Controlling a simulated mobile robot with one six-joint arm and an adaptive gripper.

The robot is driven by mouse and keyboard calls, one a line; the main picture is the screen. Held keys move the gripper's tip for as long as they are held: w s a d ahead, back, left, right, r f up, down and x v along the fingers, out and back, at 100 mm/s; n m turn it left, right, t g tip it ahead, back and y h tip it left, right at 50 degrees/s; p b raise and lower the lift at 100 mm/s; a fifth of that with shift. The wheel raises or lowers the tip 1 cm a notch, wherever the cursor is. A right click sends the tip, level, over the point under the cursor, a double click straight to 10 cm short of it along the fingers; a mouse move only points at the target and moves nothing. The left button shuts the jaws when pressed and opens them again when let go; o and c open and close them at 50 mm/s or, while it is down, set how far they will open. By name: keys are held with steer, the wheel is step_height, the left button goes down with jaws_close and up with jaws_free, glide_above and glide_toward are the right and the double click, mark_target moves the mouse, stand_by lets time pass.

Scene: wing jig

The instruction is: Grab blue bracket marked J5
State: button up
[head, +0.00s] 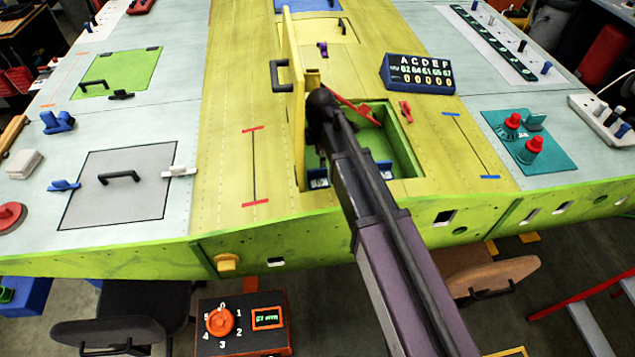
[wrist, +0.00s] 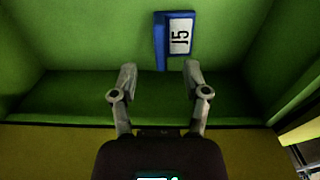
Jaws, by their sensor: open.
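The blue bracket marked J5 (wrist: 178,38) is fixed on a green wall in the wrist view, its white label turned sideways. My gripper (wrist: 159,70) is open and empty. The bracket lies beyond the fingertips, slightly right of the middle between them, with its lower edge near the right fingertip. I cannot tell how deep the gap is. In the head view, my arm reaches into the open green bay and hides my gripper. Two blue brackets show in the bay, one on the left (head: 317,179) and one on the right (head: 385,171); their labels are unreadable there.
The bay's green walls (head: 402,148) stand close around the arm. A raised yellow lid (head: 293,100) stands at the bay's left edge. A red rod (head: 352,107) crosses the bay's far part. A dark blue display block (head: 418,74) sits behind right.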

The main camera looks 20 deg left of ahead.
mark_target(322, 171)
steer(key=shift+f+b, duration=0.5)
steer(key=shift+f, duration=0.3)
steer(key=shift+w+d+f+b, duration=0.1)
steer(key=shift+d+f+b, duration=0.05)
steer(key=shift+f+b, duration=1.15)
steer(key=shift+w+d+f+b, duration=0.1)
steer(key=shift+f+b, duration=1.2)
jaws_close()
